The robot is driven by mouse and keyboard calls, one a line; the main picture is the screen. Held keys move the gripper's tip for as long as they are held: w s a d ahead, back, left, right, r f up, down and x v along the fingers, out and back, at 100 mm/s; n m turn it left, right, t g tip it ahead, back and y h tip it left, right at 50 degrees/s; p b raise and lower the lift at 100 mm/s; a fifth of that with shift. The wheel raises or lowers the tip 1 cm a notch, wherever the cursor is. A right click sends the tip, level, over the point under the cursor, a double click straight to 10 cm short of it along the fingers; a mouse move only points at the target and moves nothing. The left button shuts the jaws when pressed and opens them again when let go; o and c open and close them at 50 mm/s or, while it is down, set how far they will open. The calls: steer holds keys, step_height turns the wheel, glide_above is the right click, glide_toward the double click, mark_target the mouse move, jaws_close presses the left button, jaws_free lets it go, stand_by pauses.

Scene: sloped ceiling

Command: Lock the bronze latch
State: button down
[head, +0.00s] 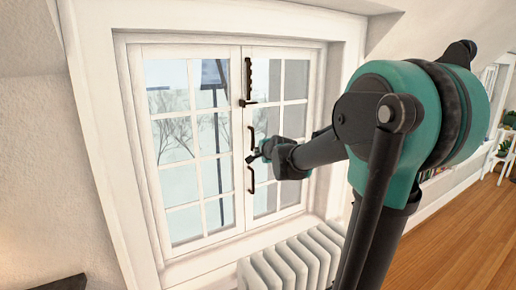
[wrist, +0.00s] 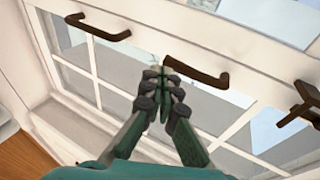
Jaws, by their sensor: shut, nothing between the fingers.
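The dark bronze latch (head: 248,102) is on the window's central frame, a short lever below a long notched bar (head: 248,75). Part of it shows at the right edge of the wrist view (wrist: 305,102). My gripper (wrist: 163,76) is shut and empty, its fingertips beside the near end of the upper dark pull handle (wrist: 200,74); whether they touch it I cannot tell. In the head view my gripper (head: 256,154) is below the latch, apart from it, near the upper pull handle (head: 251,137). The lower pull handle (head: 250,180) shows in both views.
The window (head: 225,150) is set in a deep white frame with two paned sashes. A white radiator (head: 290,262) stands below it. My arm covers much of the right side. Open wooden floor (head: 460,225) lies at right, with white shelves (head: 498,145) beyond.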

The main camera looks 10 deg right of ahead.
steer(key=s+d, duration=0.2)
steer(key=s, duration=0.8)
steer(key=shift+f, duration=0.35)
steer(key=shift+s+f, duration=0.1)
steer(key=shift+s, duration=0.05)
steer(key=s+d+f+n+g+h, duration=0.2)
steer(key=s+f+n+g, duration=0.7)
steer(key=s+f, duration=1.6)
steer(key=d+n, duration=0.2)
steer(key=n, duration=0.4)
steer(key=shift+s+f, duration=0.15)
steer(key=shift+f, duration=0.2)
